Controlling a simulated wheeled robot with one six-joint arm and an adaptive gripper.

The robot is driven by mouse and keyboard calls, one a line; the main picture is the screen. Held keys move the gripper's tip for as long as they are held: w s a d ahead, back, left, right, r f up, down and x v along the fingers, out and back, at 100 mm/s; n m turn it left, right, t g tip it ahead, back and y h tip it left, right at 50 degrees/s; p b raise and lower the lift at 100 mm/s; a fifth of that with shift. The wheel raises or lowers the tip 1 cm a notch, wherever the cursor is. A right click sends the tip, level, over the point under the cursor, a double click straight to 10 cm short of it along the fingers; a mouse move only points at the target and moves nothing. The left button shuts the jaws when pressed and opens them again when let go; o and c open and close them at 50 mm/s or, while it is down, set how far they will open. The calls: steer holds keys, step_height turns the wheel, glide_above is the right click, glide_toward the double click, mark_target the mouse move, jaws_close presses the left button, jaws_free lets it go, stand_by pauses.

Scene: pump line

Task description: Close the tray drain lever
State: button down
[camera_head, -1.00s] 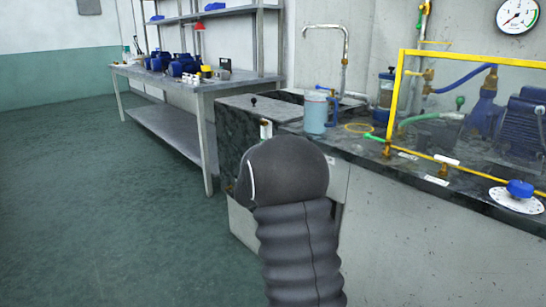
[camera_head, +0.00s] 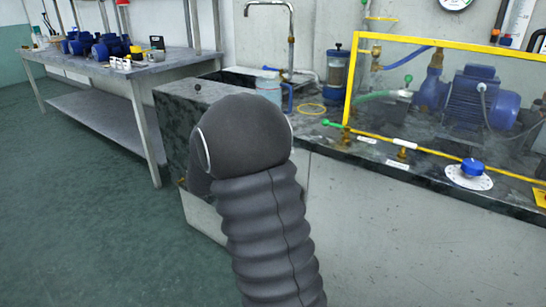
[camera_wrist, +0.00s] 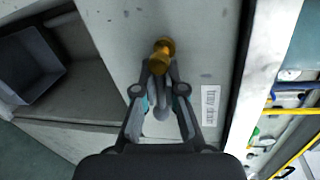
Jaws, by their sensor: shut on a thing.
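In the wrist view, the brass fitting of the tray drain lever (camera_wrist: 162,54) stands out from a grey panel. A white label (camera_wrist: 210,105) beside it reads "Tray drain". My gripper (camera_wrist: 158,90) is at the fitting's near end, its fingers closed together on the lever. The fingers hide much of the lever, so its exact angle is hard to tell. In the head view, my dark arm covers the area in front of the counter, and neither gripper nor label can be made out there.
A stone-topped counter (camera_head: 400,178) carries a yellow frame (camera_head: 352,85), a blue pump (camera_head: 480,100) and a blue knob (camera_head: 472,168). A workbench (camera_head: 120,68) with blue parts stands at left. Open floor (camera_head: 80,220) lies at left. An open grey bin (camera_wrist: 30,65) shows in the wrist view.

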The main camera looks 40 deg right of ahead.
steer(key=shift+r+n+g, duration=0.2)
steer(key=shift+n+g, duration=0.1)
steer(key=shift+n, duration=0.6)
steer(key=c, duration=1.5)
jaws_free()
steer(key=shift+c, duration=0.2)
steer(key=v, duration=1.2)
steer(key=shift+w, duration=0.1)
